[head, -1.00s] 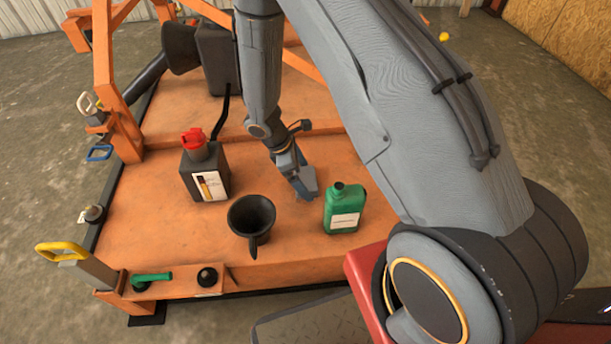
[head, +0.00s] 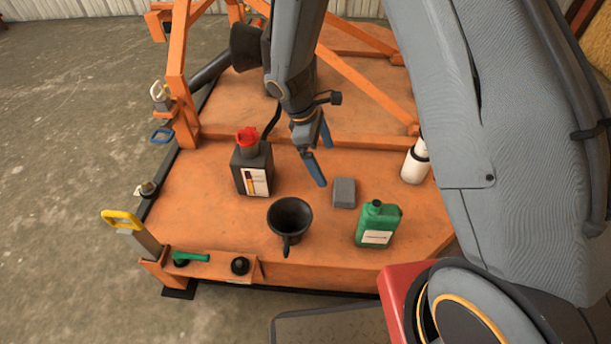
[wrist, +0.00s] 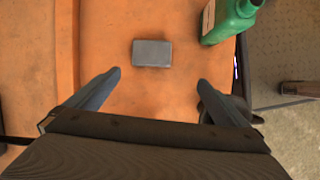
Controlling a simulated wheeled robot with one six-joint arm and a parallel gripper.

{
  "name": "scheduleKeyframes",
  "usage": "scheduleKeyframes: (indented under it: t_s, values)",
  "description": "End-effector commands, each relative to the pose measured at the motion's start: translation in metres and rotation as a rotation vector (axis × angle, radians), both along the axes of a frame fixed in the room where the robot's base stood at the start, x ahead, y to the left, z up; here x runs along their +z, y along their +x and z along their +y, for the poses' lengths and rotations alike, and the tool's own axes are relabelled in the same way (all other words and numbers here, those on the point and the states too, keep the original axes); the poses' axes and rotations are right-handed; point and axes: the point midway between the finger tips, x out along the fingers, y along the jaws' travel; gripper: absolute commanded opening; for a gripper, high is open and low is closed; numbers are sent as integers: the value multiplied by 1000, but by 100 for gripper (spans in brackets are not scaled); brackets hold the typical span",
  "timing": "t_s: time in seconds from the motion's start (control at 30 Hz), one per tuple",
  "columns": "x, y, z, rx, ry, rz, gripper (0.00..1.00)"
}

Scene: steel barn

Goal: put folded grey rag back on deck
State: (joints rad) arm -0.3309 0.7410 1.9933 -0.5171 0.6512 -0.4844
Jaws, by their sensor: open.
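The folded grey rag (head: 344,192) lies flat on the orange deck (head: 300,255), between the black funnel and the green bottle. In the wrist view the rag (wrist: 152,53) is a small grey block beyond my fingertips, roughly centred between them. My gripper (head: 320,160) is open and empty above the deck, behind and to the left of the rag in the head view. Its two blue fingers are spread wide in the wrist view (wrist: 158,78), and neither touches the rag.
A black funnel (head: 289,216), a green bottle (head: 378,224) and a dark red-capped can (head: 252,164) stand around the rag. A white bottle (head: 415,163) stands at the right, partly hidden by my arm. Orange frame bars (head: 365,70) rise behind.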

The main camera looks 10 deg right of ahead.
Motion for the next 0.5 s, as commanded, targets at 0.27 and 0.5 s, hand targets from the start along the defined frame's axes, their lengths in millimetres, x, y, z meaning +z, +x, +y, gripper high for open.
scheduleKeyframes:
  t_s: [0.27, 0.5]
  values:
    - [98, -74, 61, -261, 121, -115, 100]
    - [157, -155, 94, -492, 240, -164, 100]
